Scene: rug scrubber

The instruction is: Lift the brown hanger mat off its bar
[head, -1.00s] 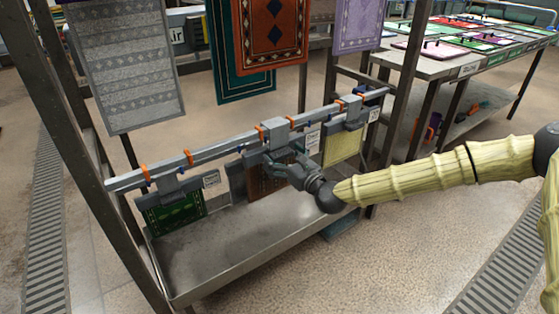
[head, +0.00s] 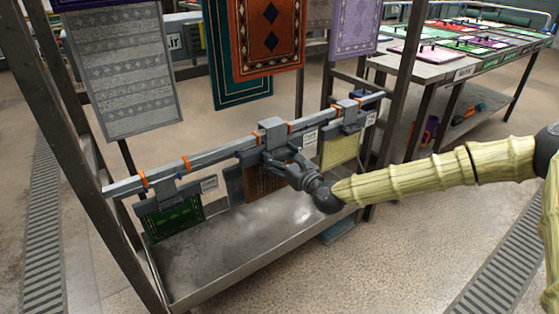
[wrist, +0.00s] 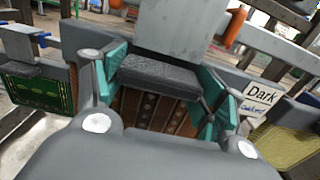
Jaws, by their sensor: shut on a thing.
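The brown hanger mat (head: 262,184) hangs below its grey hanger (head: 272,133) near the middle of the rail, partly hidden by my gripper. Its patterned brown face (wrist: 150,108) shows between my fingers in the wrist view. My gripper (head: 281,158) comes in from the right and is shut on the hanger's dark grey block (wrist: 158,74), with a teal pad on each side. The hanger's hook is still at the bar (head: 225,148); I cannot tell whether it touches or sits slightly above it.
A green mat (head: 174,219) hangs on the left and a yellow mat (head: 340,151) on the right of the same bar. A metal tray shelf (head: 230,248) lies below. Larger rugs (head: 270,42) hang above.

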